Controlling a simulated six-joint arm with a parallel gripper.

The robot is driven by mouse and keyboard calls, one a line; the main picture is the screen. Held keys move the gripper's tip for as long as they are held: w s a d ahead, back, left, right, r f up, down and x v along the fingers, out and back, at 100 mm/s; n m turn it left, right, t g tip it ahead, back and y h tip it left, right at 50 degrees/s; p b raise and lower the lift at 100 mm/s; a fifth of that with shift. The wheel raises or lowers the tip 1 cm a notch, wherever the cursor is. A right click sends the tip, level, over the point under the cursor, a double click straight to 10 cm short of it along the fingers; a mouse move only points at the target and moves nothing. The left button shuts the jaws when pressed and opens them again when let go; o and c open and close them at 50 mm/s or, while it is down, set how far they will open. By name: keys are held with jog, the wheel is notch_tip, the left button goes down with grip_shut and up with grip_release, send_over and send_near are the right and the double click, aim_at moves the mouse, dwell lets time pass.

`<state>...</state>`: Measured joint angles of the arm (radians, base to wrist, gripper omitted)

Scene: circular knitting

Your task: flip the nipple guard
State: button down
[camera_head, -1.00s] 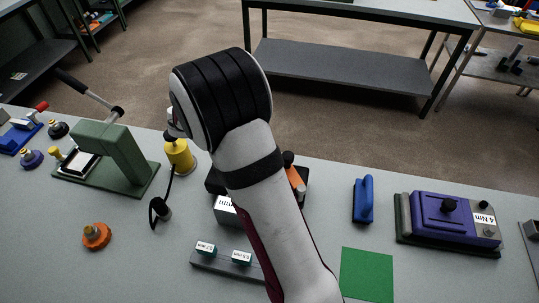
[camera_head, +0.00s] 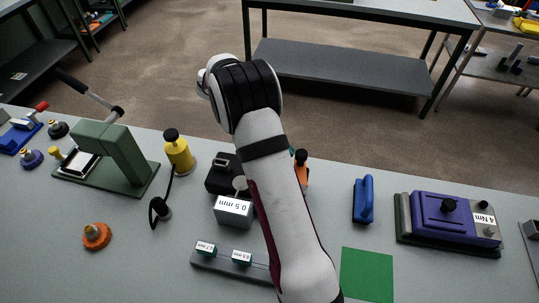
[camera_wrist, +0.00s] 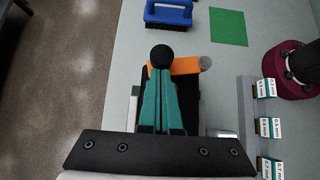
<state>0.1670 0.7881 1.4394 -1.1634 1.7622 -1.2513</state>
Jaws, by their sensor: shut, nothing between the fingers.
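An orange piece with a black ball knob, which looks like the guard, shows in the wrist view (camera_wrist: 186,66) and behind my arm in the head view (camera_head: 303,173). It stands at the black block (camera_head: 222,177). My gripper (camera_wrist: 162,75) shows in the wrist view as two teal fingers, shut and empty. Their tips are at the black knob (camera_wrist: 162,56) in the picture; I cannot tell if they touch it.
A 0.5 mm box (camera_head: 233,211) stands in front of the block. A gauge rack (camera_head: 220,262) lies nearer. A yellow bottle (camera_head: 178,153) and green press (camera_head: 125,155) are left. A blue brush (camera_head: 363,200), green mat (camera_head: 367,275) and purple 4 Nm device (camera_head: 448,220) are right.

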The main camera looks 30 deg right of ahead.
jog(key=d+m+y, duration=0.1)
jog(key=m, duration=0.1)
jog(key=s+d+m+g+y, duration=0.1)
jog(key=d+m, duration=0.1)
jog(key=s+d+m+g+y, duration=0.1)
jog(key=m+y, duration=0.1)
jog(key=shift+d, duration=0.4)
jog(key=shift+s+d+m+y, duration=0.15)
jog(key=shift+d+m+y, duration=0.05)
jog(key=shift+m+y, duration=0.1)
jog(key=shift+s+d, duration=0.65)
jog(key=shift+s, duration=0.15)
jog(key=v, duration=0.7)
jog(key=shift+w, duration=0.2)
jog(key=shift+r, duration=0.1)
